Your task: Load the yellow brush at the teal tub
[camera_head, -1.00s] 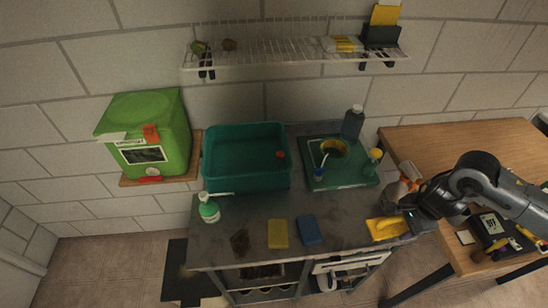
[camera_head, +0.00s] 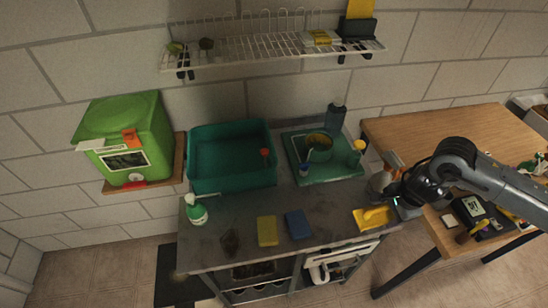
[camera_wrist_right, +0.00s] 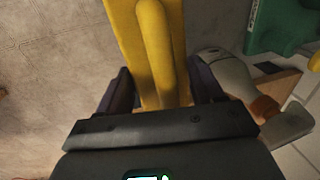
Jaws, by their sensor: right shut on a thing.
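The yellow brush (camera_head: 373,217) is at the front right end of the grey counter. My right gripper (camera_head: 388,208) is shut on it, and the right wrist view shows the yellow body (camera_wrist_right: 150,50) between the two fingers (camera_wrist_right: 158,92). Whether the brush touches the counter I cannot tell. The teal tub (camera_head: 232,185) stands at the back left of the counter, to the left of my right gripper and apart from the brush. A small red item (camera_head: 265,153) shows at its right side. My left gripper is not in view.
A green tray (camera_head: 337,178) with a yellow-rimmed pot (camera_head: 318,142) stands right of the tub. A yellow sponge (camera_head: 267,231), a blue sponge (camera_head: 298,224) and a green-and-white bottle (camera_head: 197,212) stand or lie at the front. A grey spray bottle (camera_wrist_right: 230,72) is close beside my right gripper.

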